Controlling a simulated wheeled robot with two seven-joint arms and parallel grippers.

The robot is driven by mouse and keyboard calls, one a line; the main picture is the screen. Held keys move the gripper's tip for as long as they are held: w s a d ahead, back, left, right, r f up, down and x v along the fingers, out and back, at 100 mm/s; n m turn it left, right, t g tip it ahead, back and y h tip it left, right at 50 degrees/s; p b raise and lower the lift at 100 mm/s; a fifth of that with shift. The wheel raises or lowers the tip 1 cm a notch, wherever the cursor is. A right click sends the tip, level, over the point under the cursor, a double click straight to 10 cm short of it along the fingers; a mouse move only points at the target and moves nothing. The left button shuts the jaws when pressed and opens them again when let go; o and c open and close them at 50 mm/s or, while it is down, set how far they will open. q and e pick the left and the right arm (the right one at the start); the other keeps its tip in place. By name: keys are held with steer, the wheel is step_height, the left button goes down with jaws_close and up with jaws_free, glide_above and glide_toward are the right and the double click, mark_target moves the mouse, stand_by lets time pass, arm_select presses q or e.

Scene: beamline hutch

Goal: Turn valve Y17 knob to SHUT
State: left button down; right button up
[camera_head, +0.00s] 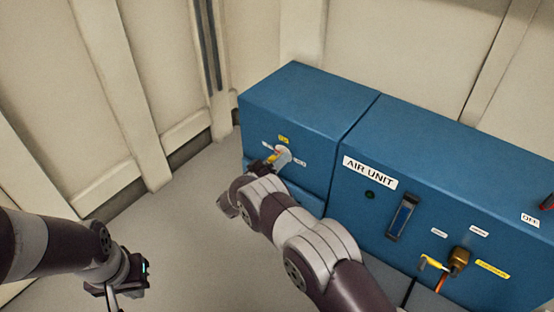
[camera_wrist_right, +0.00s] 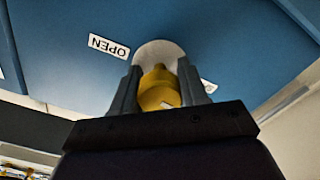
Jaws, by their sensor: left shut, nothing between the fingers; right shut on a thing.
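The valve knob is yellow with a pale round plate (camera_head: 283,155) behind it, on the front of the left blue box, under a small yellow tag (camera_head: 283,139). In the right wrist view the yellow knob (camera_wrist_right: 158,88) sits between the two fingers of my right gripper (camera_wrist_right: 160,85), which is shut on it. In the head view my right arm partly covers the knob. My left gripper (camera_head: 116,293) is shut and empty at the lower left, away from the boxes.
The AIR UNIT box (camera_head: 440,190) stands to the right, with a gauge window (camera_head: 402,217), a yellow lever (camera_head: 432,263) and a brass fitting (camera_head: 459,259). Pale panelled walls (camera_head: 60,90) stand behind. The grey floor (camera_head: 185,235) between my arms is clear.

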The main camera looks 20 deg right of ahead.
steer(key=shift+f+n, duration=0.1)
steer(key=shift+n, duration=0.8)
steer(key=o, duration=1.1)
steer(key=shift+c, duration=0.2)
steer(key=p+v, duration=0.5)
steer(key=v, duration=0.7)
steer(key=shift+s+a, duration=0.25)
steer(key=shift+s, duration=0.05)
